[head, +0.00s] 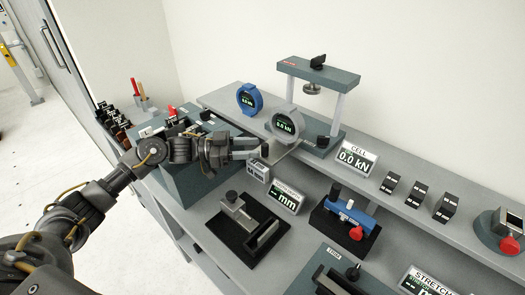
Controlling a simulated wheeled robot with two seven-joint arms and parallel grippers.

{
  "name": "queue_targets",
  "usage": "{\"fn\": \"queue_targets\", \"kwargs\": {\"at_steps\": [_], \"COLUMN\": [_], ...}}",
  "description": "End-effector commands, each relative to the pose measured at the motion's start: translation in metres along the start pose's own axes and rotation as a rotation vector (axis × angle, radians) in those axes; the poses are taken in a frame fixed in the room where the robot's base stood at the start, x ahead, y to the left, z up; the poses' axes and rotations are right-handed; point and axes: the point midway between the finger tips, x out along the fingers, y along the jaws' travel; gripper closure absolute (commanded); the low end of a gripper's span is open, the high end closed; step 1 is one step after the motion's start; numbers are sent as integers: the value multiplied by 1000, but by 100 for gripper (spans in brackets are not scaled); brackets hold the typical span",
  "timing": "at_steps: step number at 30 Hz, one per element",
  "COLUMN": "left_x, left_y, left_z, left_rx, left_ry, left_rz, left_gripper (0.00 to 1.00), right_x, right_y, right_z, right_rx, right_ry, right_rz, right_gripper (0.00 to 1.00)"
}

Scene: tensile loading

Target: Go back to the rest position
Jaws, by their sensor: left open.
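My left gripper (262,148) reaches in from the left over the bench, in front of the upper shelf. Its jaws are open, and I see nothing held between them. It is close to the grey round gauge (285,122) reading 0.0 kN; whether they touch I cannot tell. My right gripper is not in view.
The grey shelf (400,185) holds a blue round gauge (249,99), a press frame (318,72), a CELL display (355,158) and several black blocks (418,193). Below are a black fixture (248,225) and a blue clamp (348,215). Open floor (45,150) lies left.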

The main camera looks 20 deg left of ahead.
Motion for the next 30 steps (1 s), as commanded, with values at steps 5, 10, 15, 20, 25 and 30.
{"fn": "queue_targets", "kwargs": {"at_steps": [5,10,15,20,25,30], "left_x": [-12,-13,-13,-13,-13,-13], "left_y": [0,0,0,0,0,0], "left_z": [0,0,0,-2,-26,-52], "left_rx": [1,0,0,0,1,0], "left_ry": [-1,0,0,0,0,0], "left_rz": [0,0,0,0,0,0], "left_gripper": [58,58,58,58,58,58], "right_x": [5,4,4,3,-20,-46], "right_y": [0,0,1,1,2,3], "right_z": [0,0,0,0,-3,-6], "right_rx": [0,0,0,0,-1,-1], "right_ry": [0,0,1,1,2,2], "right_rz": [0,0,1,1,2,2], "right_gripper": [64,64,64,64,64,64]}}
